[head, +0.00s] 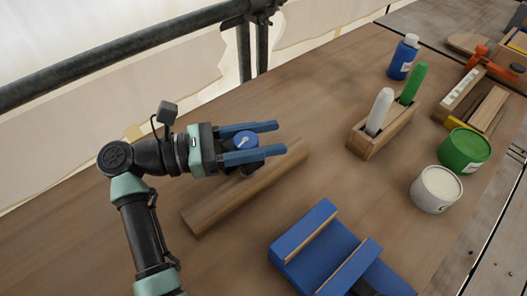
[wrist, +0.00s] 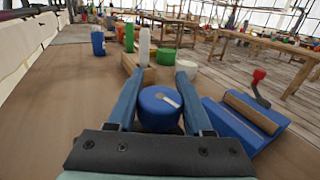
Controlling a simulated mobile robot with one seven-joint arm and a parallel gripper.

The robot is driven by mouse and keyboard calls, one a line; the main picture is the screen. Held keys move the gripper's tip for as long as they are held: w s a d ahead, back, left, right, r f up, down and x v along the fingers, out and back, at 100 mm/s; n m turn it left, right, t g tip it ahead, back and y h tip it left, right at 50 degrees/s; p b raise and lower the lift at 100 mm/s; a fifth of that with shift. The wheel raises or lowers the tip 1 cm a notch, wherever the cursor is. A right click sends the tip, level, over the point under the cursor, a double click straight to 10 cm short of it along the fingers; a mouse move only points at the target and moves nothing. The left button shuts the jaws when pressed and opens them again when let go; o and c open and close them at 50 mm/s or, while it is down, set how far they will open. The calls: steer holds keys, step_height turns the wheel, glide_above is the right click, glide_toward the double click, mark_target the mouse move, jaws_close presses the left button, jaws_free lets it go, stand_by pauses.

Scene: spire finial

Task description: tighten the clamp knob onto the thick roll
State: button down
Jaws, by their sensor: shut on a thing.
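The clamp knob (head: 245,140) is a round blue cap with a pale pointer mark, on a dark body. It also shows in the wrist view (wrist: 160,105), between the two blue fingers. My gripper (head: 282,138) is shut on the knob's sides, and its fingertips reach past the knob. A long brown wooden piece (head: 215,210) lies on the bench under the gripper and knob. It may be the thick roll; I cannot tell. Where the knob's dark body meets it is hidden by the gripper.
A blue vise (head: 310,232) with wooden jaw faces stands at the front. To the right are a wooden holder (head: 372,146) with white and green sticks, a blue bottle (head: 404,58), a green tub (head: 464,150) and a white tub (head: 436,190). The bench (head: 330,110) between is clear.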

steer(key=shift+s+f+m+g+b, duration=0.2)
steer(key=shift+m+g+b, duration=0.3)
steer(key=shift+g+b, duration=0.4)
steer(key=shift+r+b, duration=0.15)
steer(key=shift+b, duration=0.15)
steer(key=shift+c, duration=1.5)
jaws_free()
steer(key=shift+r, duration=0.1)
step_height(320, 180, up, 10)
steer(key=shift+p, duration=0.35)
